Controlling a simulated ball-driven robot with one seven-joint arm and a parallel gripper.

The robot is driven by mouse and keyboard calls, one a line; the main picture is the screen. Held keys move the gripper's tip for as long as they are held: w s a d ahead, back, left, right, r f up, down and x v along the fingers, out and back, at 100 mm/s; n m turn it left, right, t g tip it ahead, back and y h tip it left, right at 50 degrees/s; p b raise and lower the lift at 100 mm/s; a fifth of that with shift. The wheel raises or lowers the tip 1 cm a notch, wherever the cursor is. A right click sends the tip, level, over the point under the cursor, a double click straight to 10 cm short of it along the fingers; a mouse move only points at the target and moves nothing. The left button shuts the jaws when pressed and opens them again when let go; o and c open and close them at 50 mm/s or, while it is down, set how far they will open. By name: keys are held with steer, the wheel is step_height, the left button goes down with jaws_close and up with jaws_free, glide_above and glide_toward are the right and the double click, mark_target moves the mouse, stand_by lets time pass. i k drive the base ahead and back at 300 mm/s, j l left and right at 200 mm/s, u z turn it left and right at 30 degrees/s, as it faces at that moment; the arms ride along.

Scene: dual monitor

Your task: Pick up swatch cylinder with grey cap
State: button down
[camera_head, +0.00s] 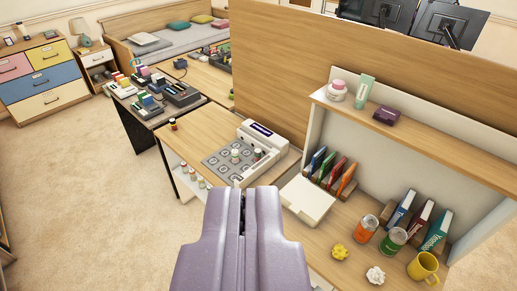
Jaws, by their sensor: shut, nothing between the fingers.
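One pale-topped cylinder (235,156) stands on the pad, and another (257,154) is by the white device. A dark-capped cylinder (173,124) stands at the desk's far left corner. My gripper (242,198), lilac, is shut and empty, in front of the pad and nearer the camera. It hides part of the desk's near edge.
A white device with a dark display (264,140) stands behind the pad. A white flat box (308,199) and upright books (333,172) are to the right. A tall wooden partition (300,70) rises behind. Open carpet (80,190) lies left.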

mark_target(257, 151)
steer(key=i+j+z, duration=0.1)
steer(key=z, duration=0.3)
steer(key=i+j+z, duration=0.2)
steer(key=z, duration=0.25)
steer(key=i+j+z, duration=0.15)
steer(key=z, duration=0.25)
steer(key=i+j+z, duration=0.15)
steer(key=j, duration=0.3)
steer(key=i+j+z, duration=0.1)
steer(key=j, duration=0.4)
steer(key=i+j+z, duration=0.15)
steer(key=j, duration=0.3)
steer(key=i+j+z, duration=0.1)
steer(key=j, duration=0.45)
steer(key=i+j+z, duration=0.15)
steer(key=j, duration=0.35)
steer(key=i+j, duration=0.1)
steer(key=j, duration=0.35)
steer(key=i+j, duration=0.1)
steer(key=j, duration=0.4)
steer(key=i+j, duration=0.1)
steer(key=j, duration=0.35)
